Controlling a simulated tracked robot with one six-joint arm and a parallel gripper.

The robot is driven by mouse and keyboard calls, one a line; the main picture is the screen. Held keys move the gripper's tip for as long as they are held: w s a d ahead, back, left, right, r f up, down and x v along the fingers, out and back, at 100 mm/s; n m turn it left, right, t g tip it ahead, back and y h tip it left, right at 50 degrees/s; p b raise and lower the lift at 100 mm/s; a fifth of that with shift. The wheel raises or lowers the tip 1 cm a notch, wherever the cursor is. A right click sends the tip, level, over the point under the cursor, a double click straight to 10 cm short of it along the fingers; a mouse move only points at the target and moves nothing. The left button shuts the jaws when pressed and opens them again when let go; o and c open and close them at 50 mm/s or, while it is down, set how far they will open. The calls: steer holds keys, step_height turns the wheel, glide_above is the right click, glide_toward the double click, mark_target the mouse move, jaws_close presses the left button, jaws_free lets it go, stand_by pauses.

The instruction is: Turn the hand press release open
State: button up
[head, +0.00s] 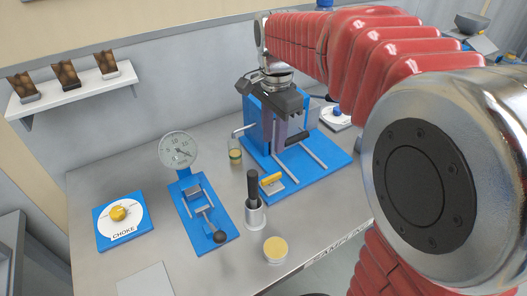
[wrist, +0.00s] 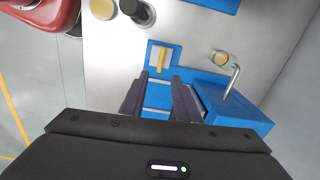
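A yellow lever (head: 271,179), which looks like the hand press release, sits on a small pale plate at the front of a blue-based machine (head: 322,151). In the wrist view the yellow lever (wrist: 161,61) runs nearly up and down the picture, just beyond my fingertips. My gripper (head: 289,136) is dark and points down over the blue base, behind and above the lever. In the wrist view my gripper (wrist: 160,80) has its two fingers apart with nothing between them. The machine's blue body (wrist: 235,110) and bent metal bar (wrist: 232,80) stand right of the fingers.
A glass jar (head: 235,152) stands left of the machine. A black-handled tool in a metal cup (head: 255,205) and a yellow-topped tin (head: 276,249) stand in front. A gauge (head: 179,150), a blue-based lever device (head: 203,210) and a choke dial (head: 122,216) are farther left.

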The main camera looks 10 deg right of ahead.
mark_target(271, 176)
steer(key=shift+w+f+m, duration=0.15)
steer(key=shift+w+m, duration=0.15)
steer(key=shift+w, duration=0.1)
steer(key=shift+f, duration=0.15)
step_height(271, 176, down, 14)
steer(key=shift+r, duration=0.2)
stand_by(0.5)
steer(key=shift+c, duration=0.4)
jaws_close()
steer(key=shift+d, duration=0.15)
